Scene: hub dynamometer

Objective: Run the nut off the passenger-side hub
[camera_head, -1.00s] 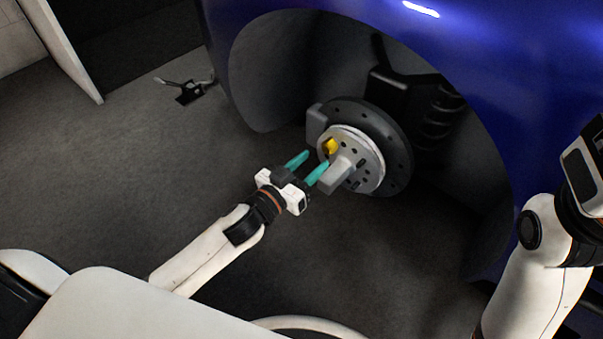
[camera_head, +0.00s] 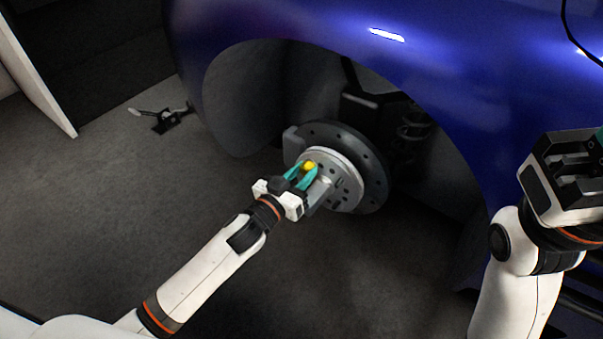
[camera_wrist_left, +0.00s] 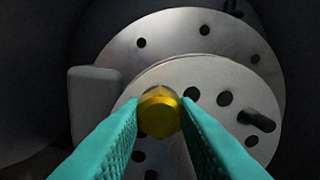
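The yellow hex nut (camera_head: 309,166) sits on the face of the silver hub (camera_head: 346,186), inside the wheel arch. My left gripper (camera_head: 303,174) reaches the hub from the lower left, with its teal fingers on both sides of the nut. In the left wrist view the nut (camera_wrist_left: 160,112) lies between the two fingertips, which look closed against its flanks. Whatever the nut sits on is hidden behind it. My right gripper (camera_head: 578,165) is at the right edge, away from the hub; its fingers are mostly out of frame.
The blue car fender (camera_head: 300,30) arches over the hub. A grey block (camera_head: 318,195) stands out from the hub face beside my left fingers, and a dark stud (camera_wrist_left: 257,120) projects at right. A small black stand (camera_head: 165,122) lies on the floor at left. The floor below is clear.

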